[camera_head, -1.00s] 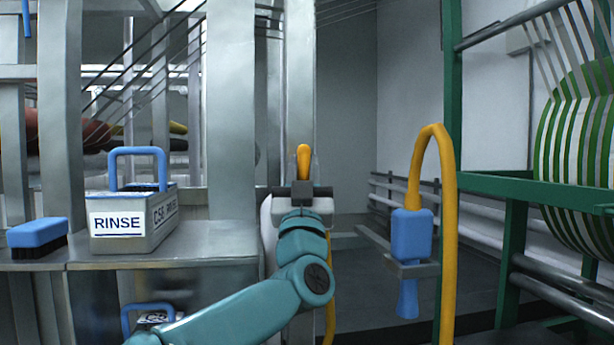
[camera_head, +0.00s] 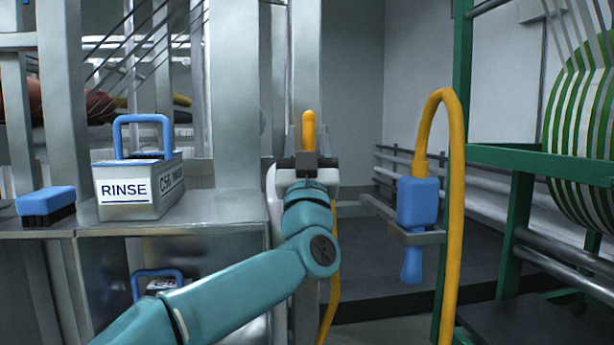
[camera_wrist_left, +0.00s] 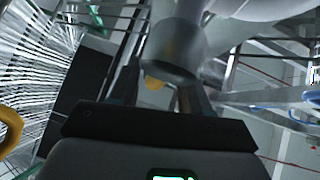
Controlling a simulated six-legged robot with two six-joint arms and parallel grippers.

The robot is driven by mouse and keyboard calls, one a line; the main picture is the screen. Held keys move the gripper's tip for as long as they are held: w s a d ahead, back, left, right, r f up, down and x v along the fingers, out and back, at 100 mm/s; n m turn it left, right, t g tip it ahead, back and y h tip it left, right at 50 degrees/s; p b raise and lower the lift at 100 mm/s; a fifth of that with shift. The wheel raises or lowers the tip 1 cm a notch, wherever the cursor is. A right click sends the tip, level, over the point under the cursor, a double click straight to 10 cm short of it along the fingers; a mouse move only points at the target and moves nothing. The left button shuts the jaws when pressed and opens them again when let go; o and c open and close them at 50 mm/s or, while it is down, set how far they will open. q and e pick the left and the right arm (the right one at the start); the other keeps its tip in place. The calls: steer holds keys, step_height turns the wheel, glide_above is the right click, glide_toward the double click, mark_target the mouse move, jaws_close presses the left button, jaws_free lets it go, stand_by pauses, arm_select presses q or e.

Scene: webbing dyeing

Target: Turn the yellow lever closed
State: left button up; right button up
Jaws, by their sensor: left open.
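The yellow lever (camera_head: 308,131) stands upright in the head view, just beyond my left gripper (camera_head: 307,140). My left gripper is open, with one finger on each side of the lever in the picture. I cannot tell whether either finger touches it. In the left wrist view, a small bit of yellow (camera_wrist_left: 153,83) shows between the fingers, under a grey cylindrical part (camera_wrist_left: 175,50). The lever's base is hidden behind my gripper. My right gripper is not in view.
A RINSE box (camera_head: 140,188) with a blue handle and a blue brush (camera_head: 46,203) sit on the metal bench at left. A blue spray handle (camera_head: 417,203) on a yellow hose hangs at right. A green frame (camera_head: 520,220) holds the striped reel.

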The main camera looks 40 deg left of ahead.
arm_select(q)
steer(key=b+v, duration=0.1)
steer(key=v, duration=1.4)
steer(key=shift+s+d, duration=0.15)
